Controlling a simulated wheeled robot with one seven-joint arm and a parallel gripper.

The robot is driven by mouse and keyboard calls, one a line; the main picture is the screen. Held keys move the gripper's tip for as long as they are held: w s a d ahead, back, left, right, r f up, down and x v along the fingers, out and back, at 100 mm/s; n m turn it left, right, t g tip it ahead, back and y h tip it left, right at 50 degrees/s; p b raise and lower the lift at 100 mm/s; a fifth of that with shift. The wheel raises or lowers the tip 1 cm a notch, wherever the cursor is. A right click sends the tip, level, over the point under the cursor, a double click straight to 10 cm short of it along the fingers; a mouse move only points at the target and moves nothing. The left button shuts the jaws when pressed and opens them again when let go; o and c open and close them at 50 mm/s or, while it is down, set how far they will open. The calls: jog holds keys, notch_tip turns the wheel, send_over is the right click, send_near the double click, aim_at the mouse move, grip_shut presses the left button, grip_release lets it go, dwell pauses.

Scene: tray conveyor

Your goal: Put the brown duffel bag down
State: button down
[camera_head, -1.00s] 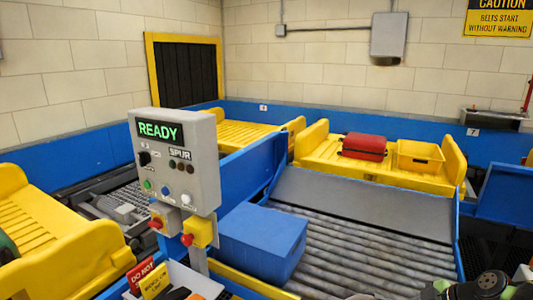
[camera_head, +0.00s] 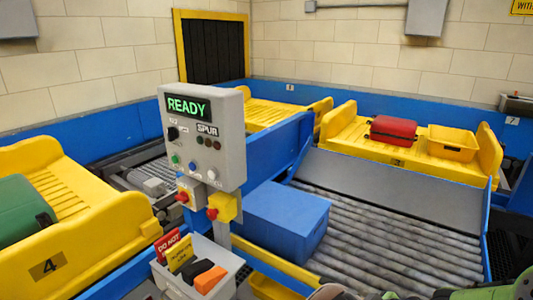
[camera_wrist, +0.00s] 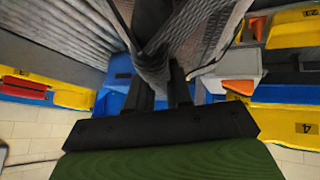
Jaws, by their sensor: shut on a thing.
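My gripper (camera_wrist: 162,78) shows in the wrist view, with its black fingers shut on a grey-brown woven bag (camera_wrist: 205,32), which I take to be the brown duffel bag. The bag hangs beyond the fingertips at the top middle, and its upper part runs out of the picture. Its full shape is hidden, and I cannot tell whether it touches anything below.
A blue box (camera_head: 284,222) sits on the roller bed (camera_head: 390,235), whose rollers are otherwise clear. A yellow tray (camera_head: 352,134) holds a red suitcase (camera_head: 392,129) and yellow tub (camera_head: 452,143). Tray 4 (camera_head: 90,235) holds a green case (camera_head: 22,212). A READY control box (camera_head: 205,140) stands between.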

jog(key=a+f+m, duration=0.1)
jog(key=a, duration=0.2)
jog(key=w+a+f+m+h, duration=0.1)
jog(key=a+f, duration=0.1)
jog(key=a, duration=0.2)
jog(key=w+a+f+m+h, duration=0.1)
jog(key=a+f, duration=0.1)
jog(key=a, duration=0.1)
jog(key=shift+w+a+f, duration=0.1)
jog(key=shift+w+a, duration=0.1)
jog(key=shift+s, duration=0.1)
